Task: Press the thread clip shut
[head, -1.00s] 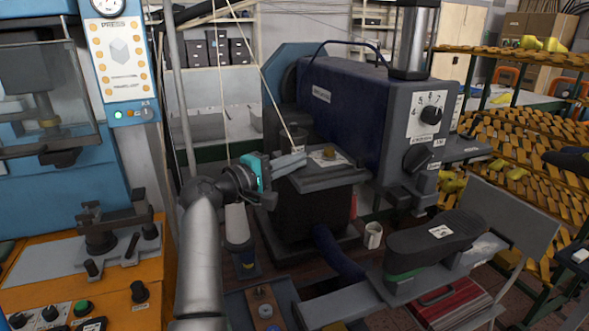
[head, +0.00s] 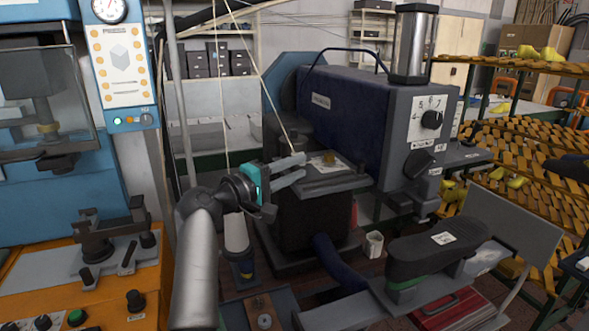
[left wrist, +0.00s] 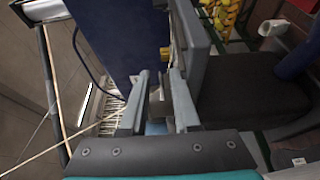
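My left gripper (head: 303,166) is open, its two grey fingers apart beside the small table of the blue machine. In the left wrist view the gripper (left wrist: 158,82) has a gap between its fingers, and a small grey part (left wrist: 155,103) shows in that gap. I cannot tell whether this part is the thread clip or whether a finger touches it. A pale thread (head: 265,82) runs down from above to behind the fingers; it also shows in the left wrist view (left wrist: 60,145). My right gripper is not in view.
The blue machine (head: 345,110) stands behind and right of the gripper. A black shoe (head: 435,250) rests on a grey arm at lower right, near a white mug (head: 374,244). A thread cone (head: 236,233) stands below the gripper. An orange control bench (head: 110,290) is at left.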

